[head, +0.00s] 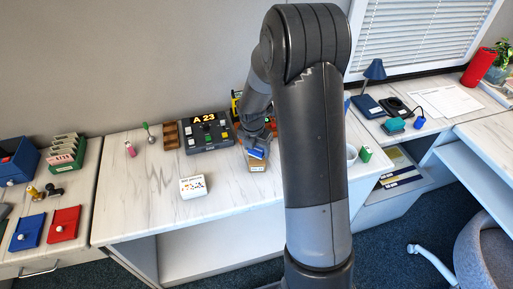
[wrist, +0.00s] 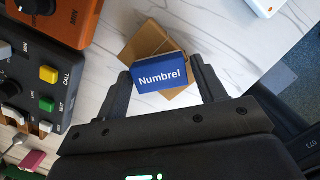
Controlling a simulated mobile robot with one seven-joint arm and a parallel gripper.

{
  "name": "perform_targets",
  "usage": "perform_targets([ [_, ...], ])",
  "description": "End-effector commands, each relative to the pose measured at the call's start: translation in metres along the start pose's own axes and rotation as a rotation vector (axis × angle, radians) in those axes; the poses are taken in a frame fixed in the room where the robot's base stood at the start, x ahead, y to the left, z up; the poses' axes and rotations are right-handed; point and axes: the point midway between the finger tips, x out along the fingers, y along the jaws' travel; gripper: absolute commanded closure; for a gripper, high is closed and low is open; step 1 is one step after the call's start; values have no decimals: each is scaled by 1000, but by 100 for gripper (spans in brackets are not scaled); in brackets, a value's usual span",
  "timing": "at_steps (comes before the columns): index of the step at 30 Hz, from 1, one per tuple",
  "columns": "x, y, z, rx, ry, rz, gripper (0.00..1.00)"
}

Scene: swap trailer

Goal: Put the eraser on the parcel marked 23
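A brown cardboard parcel (wrist: 148,38) lies on the counter directly under the block. The parcel also shows in the head view (head: 256,167). The block covers much of its top, so no number is readable. I cannot tell whether the block touches the parcel. The control box (head: 207,133) has a display reading "A 23".
An orange device (wrist: 50,17) and the control box stand close to the left in the wrist view. The counter's front is mostly clear.

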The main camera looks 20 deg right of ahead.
Motion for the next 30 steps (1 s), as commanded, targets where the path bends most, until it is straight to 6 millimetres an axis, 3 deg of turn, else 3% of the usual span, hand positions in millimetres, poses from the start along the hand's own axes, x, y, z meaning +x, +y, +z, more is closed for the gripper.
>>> perform_targets([
  [3,0,0,0,0,0,0,27],
  [14,-10,1,1,2,-2,3,27],
  [30,-108,0,1,2,-2,2,27],
])
